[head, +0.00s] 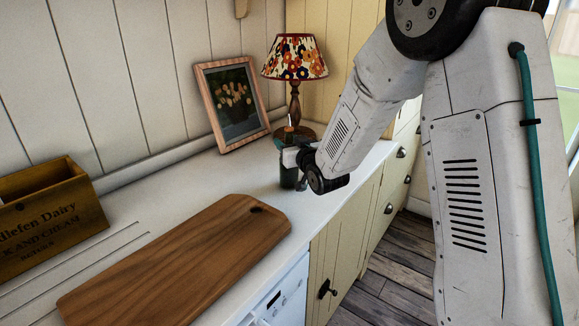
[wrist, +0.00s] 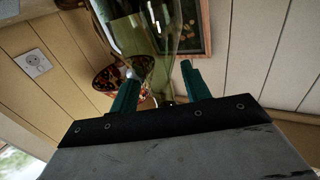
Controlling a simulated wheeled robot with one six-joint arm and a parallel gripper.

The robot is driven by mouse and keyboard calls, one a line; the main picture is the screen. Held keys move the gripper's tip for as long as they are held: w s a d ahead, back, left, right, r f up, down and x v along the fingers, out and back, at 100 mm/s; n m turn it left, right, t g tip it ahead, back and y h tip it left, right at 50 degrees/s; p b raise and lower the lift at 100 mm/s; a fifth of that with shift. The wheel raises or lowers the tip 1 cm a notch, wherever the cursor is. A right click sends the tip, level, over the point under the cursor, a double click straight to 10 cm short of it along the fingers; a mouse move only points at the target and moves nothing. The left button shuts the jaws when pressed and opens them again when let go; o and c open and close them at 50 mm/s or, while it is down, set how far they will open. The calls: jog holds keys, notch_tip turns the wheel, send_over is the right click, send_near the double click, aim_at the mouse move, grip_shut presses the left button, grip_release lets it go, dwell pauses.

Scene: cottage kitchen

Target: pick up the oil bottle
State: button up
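The oil bottle (head: 289,178) stands on the counter in front of the lamp, a dark shape partly hidden by my gripper in the head view. In the wrist view it is a translucent green glass bottle (wrist: 148,45), narrowing toward my gripper. My gripper (head: 287,150) is at the bottle's upper part. In the wrist view its two teal fingers (wrist: 158,76) are apart on either side of the glass. A thin gap shows between the right finger and the bottle; contact at the left finger is unclear.
A lamp (head: 295,60) with a floral shade stands close behind the bottle. A framed picture (head: 232,103) leans on the wall. A wooden board (head: 180,262) lies in front, and a wooden crate (head: 48,222) is at the left. Bare counter (head: 225,177) lies left of the bottle.

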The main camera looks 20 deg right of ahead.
grip_shut()
jog(key=shift+r, duration=0.1)
